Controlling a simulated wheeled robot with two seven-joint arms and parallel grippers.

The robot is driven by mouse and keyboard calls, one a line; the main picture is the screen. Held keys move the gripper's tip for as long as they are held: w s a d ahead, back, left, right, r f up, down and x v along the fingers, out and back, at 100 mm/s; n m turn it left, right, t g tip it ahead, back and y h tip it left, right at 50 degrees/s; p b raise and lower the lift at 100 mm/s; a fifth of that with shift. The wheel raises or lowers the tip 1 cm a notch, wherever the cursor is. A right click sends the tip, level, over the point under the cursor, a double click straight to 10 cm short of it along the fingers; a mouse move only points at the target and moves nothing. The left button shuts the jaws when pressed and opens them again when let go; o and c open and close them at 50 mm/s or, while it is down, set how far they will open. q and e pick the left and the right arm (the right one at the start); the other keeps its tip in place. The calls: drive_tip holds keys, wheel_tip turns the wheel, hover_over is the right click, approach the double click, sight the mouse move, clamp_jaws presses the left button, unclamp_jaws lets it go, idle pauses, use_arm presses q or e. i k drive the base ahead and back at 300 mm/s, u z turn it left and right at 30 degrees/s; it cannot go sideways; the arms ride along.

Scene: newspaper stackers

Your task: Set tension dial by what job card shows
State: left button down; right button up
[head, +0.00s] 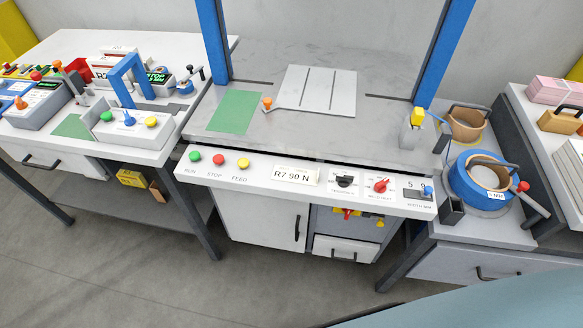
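The job card (295,175) is a pale plate on the front panel of the middle machine and reads "R7 90 N". To its right is a black dial (344,181) on a white plate; small print below it seems to read "TENSION", and its scale and pointer setting are too small to read. A red dial (381,185) sits just right of the black one, with a label too small to read surely. Neither of my grippers is in view, and nothing touches the dials.
Green, red and yellow buttons (219,159) sit left of the card on the same panel. A small counter (417,191) is at the panel's right end. Blue posts (443,52) rise from the machine bed. A blue strap reel (483,179) stands at right. The floor in front is clear.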

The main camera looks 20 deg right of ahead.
sight(344, 181)
drive_tip(key=u, duration=0.65)
drive_tip(key=i, duration=1)
drive_tip(key=z, duration=1.3)
